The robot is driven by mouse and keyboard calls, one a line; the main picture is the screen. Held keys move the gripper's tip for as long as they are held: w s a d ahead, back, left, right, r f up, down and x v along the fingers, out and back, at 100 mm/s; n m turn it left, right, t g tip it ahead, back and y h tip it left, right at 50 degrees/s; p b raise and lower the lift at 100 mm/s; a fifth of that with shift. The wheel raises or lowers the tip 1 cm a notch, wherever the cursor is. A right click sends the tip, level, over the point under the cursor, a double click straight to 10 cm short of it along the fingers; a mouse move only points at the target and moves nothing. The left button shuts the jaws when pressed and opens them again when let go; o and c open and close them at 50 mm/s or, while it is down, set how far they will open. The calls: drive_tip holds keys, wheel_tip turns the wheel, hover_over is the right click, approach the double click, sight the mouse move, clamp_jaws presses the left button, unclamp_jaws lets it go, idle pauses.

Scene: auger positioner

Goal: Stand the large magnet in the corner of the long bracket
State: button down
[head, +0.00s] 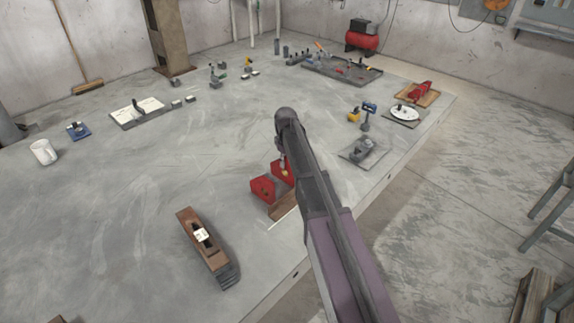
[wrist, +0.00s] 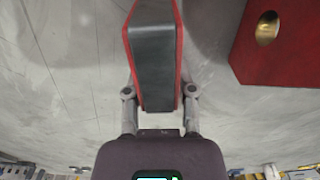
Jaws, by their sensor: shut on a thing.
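My gripper (wrist: 160,92) is shut on a dark grey block with red sides, which looks like the large magnet (wrist: 153,55). One finger is on each side of it. In the head view my gripper (head: 284,165) is partly hidden by my arm, over a red block (head: 278,171). Another red block (head: 262,189) stands close to its left. A red block with a brass-coloured round part (wrist: 285,45) shows at the right in the wrist view, apart from the held one. A brown piece, perhaps the long bracket (head: 284,206), lies just in front of the red blocks, partly behind my arm.
A brown wooden tool (head: 203,245) lies to the left in front. A grey plate with a part on it (head: 363,151) lies right of my arm, near the table's edge. A white mug (head: 44,152) stands far left. The table's middle left is clear.

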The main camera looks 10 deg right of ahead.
drive_tip(key=shift+f, duration=0.15)
idle(0.3)
drive_tip(key=shift+c, duration=2.2)
unclamp_jaws()
wheel_tip(320, 180, up, 12)
drive_tip(key=p, duration=1.2)
drive_tip(key=shift+s, duration=0.1)
drive_tip(key=s+m, duration=0.7)
drive_tip(key=s, duration=2.2)
drive_tip(key=shift+d, duration=0.2)
drive_tip(key=shift+s, duration=0.1)
